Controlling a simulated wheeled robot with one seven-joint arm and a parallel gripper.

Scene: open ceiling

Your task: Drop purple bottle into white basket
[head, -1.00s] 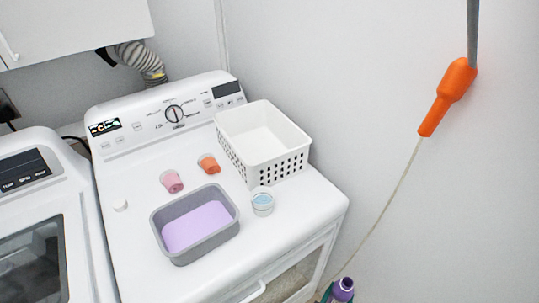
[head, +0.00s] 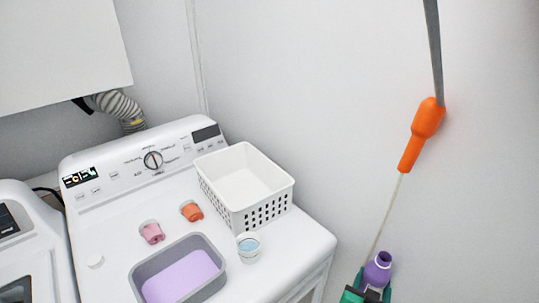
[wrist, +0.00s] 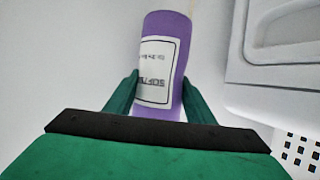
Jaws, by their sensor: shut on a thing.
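The purple bottle (head: 378,270) is at the lower right of the head view, in front of the wall and to the right of the machine. My green gripper (head: 366,291) is shut on it from below in that view. In the wrist view the bottle (wrist: 163,60), with a white label, stands between the two green fingers (wrist: 158,92). The white basket (head: 245,185) sits on the back right of the white machine's top, up and left of my gripper. It looks empty. Its holed side also shows at the right edge of the wrist view (wrist: 298,148).
On the machine top (head: 120,215) are a grey tub with purple contents (head: 215,278), a pink cup (head: 152,233), an orange cup (head: 191,211) and a clear cup with blue contents (head: 249,247). An orange-handled item (head: 422,130) with a cord hangs by the right wall.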

